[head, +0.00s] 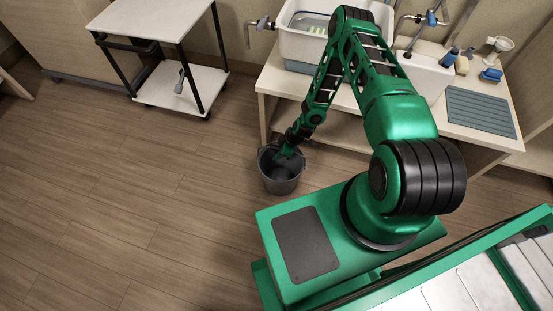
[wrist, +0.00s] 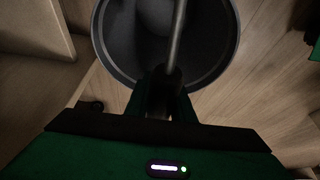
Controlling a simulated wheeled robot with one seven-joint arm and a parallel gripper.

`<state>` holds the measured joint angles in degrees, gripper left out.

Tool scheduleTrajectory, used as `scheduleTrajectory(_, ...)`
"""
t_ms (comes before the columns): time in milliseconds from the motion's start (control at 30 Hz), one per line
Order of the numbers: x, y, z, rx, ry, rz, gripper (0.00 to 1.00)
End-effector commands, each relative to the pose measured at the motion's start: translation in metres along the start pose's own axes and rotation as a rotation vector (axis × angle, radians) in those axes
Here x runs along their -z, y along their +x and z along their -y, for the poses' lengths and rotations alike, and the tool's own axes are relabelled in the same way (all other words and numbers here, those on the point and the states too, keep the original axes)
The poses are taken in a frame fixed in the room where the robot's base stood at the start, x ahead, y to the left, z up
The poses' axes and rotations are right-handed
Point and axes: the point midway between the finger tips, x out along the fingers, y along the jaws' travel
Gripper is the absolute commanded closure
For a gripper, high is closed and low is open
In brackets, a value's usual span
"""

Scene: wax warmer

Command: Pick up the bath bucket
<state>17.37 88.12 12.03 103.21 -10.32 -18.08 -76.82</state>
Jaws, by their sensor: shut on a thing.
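The bath bucket (head: 280,187) is dark grey and round, upright below the end of my arm, beside the wooden counter. My gripper (head: 284,154) reaches down at its rim from the upper right. In the wrist view the bucket's open mouth and rim (wrist: 234,48) fill the top middle. A thin grey rod, its handle, runs from my gripper (wrist: 161,92) across the opening. The fingers are shut on this handle. The bucket looks empty. I cannot tell whether its base touches the floor.
The counter (head: 350,103) with a white sink tub (head: 300,44) stands behind the bucket. A white-topped cart (head: 155,17) with a lower shelf stands at the upper left. The wooden floor (head: 120,190) left of the bucket is clear. My green base is at the lower right.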

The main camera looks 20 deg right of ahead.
Motion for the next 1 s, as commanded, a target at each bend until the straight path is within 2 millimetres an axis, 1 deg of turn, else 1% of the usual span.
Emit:
scheduleTrajectory(33,0.003,-0.005,-0.001,-0.001,-0.002,-0.001,1.0)
scheduleTrajectory(433,0.014,-0.033,0.0,-0.001,-0.001,0.0,1.0)
scheduleTrajectory(633,0.018,-0.041,0.018,0.002,-0.002,0.0,1.0)
scheduleTrajectory(767,0.022,-0.05,0.034,0.002,-0.002,0.0,1.0)
scheduleTrajectory(1000,0.031,-0.072,0.075,0.003,-0.003,0.001,1.0)
